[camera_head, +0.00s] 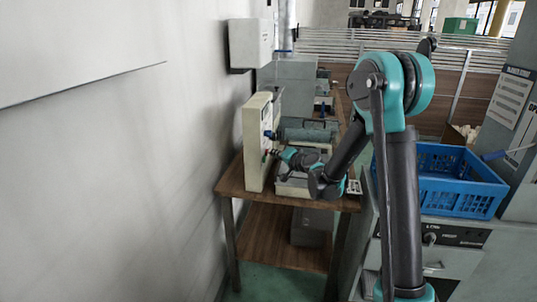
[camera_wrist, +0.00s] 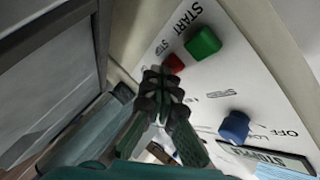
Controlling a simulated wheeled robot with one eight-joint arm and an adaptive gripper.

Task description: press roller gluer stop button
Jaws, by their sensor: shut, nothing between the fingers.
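The cream control panel box (camera_head: 256,143) stands upright on a wooden table, against the wall side. In the wrist view its white face (camera_wrist: 222,84) carries a green START button (camera_wrist: 203,42), a red stop button (camera_wrist: 174,63) beside it, and a blue speed knob (camera_wrist: 234,126). My gripper (camera_wrist: 164,74) is shut and empty, with its fingertips at the lower left edge of the red button and partly overlapping it. I cannot tell whether they touch it. In the head view my gripper (camera_head: 275,152) is close to the panel's right face.
The wooden table (camera_head: 232,183) has a lower shelf. Grey machine parts (camera_head: 308,130) stand behind and right of the panel. A blue crate (camera_head: 450,195) sits on a grey cabinet at right. A white wall box (camera_head: 249,43) hangs above the panel. A small display (camera_wrist: 265,160) is below the knob.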

